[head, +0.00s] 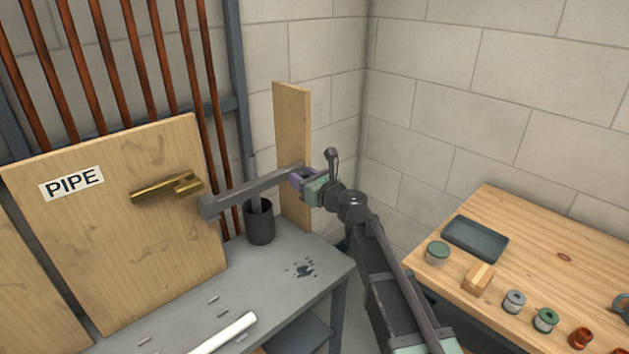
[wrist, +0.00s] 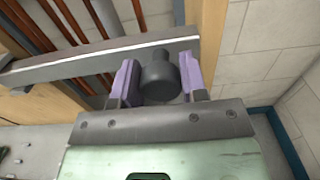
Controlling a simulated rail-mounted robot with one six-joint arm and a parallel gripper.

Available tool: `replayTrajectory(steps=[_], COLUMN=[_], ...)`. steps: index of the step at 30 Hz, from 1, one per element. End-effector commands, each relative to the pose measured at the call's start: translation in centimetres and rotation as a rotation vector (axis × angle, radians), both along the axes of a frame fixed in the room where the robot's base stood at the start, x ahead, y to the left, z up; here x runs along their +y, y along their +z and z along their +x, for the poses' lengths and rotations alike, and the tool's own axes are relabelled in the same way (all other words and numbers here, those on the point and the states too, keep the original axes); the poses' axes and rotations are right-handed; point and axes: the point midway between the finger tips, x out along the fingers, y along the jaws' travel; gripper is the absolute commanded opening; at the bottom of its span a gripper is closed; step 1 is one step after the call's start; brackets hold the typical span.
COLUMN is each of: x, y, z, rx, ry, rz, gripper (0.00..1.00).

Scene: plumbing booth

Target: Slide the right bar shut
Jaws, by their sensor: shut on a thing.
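The grey bar (head: 250,188) runs from near the right edge of the PIPE panel (head: 110,240) to the wooden post (head: 293,130). Its left end is a thicker block, just right of the brass bracket (head: 165,188) on the panel, with a small gap in the picture. My gripper (head: 300,178) is at the bar's right end. In the wrist view the bar (wrist: 90,61) crosses beyond the purple fingers, and a dark round knob (wrist: 160,76) sits between them. My gripper is shut on this knob. The knob is hidden in the head view.
A dark cup (head: 260,224) stands on the grey bench (head: 240,290) below the bar. A white pipe (head: 225,333) and small metal pieces lie there too. A wooden table (head: 560,230) with a dark tray (head: 475,239) and several spools is at right. Copper pipes (head: 120,70) stand behind the panel.

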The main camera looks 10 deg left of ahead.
Motion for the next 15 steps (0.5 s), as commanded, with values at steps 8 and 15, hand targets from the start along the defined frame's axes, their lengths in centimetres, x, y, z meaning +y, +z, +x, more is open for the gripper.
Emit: replayTrajectory(steps=[8,15], x=[0.14,0.1], y=[0.03,0.05], z=[0.3,0.36], rx=[0.0,0.0], ry=[0.001,-0.001], rz=[0.001,0.001], gripper=[0.0,0.57])
